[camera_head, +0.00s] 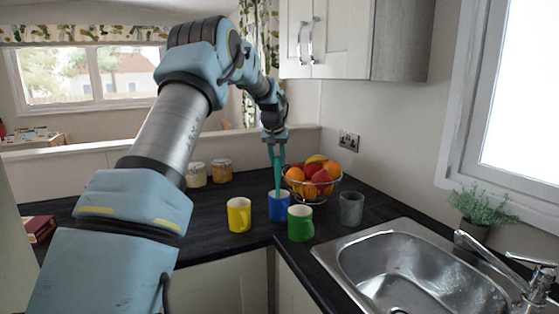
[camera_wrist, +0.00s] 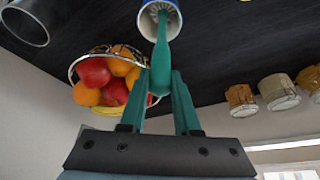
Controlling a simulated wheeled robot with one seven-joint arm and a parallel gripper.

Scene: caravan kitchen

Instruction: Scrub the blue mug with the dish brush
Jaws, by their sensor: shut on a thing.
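The blue mug (camera_head: 278,207) stands upright on the dark worktop, between a yellow mug and a green mug. My gripper (camera_head: 277,157) is above it, pointing down, shut on the teal dish brush (camera_head: 278,178). The brush handle (camera_wrist: 162,62) shows between my fingers in the wrist view and runs towards the mug's mouth. The blue mug's rim (camera_wrist: 178,6) is partly cut off at the top edge there. The brush's lower end is at the mug's opening; how deep it sits, and whether it touches the inside, I cannot tell.
The yellow mug (camera_head: 239,215), green mug (camera_head: 300,223) and grey cup (camera_head: 351,208) stand close by. A wire fruit bowl (camera_head: 318,199) is just behind. Jars (camera_head: 221,170) stand at the back left. The sink (camera_head: 410,270) is at the right, with a tap and plant.

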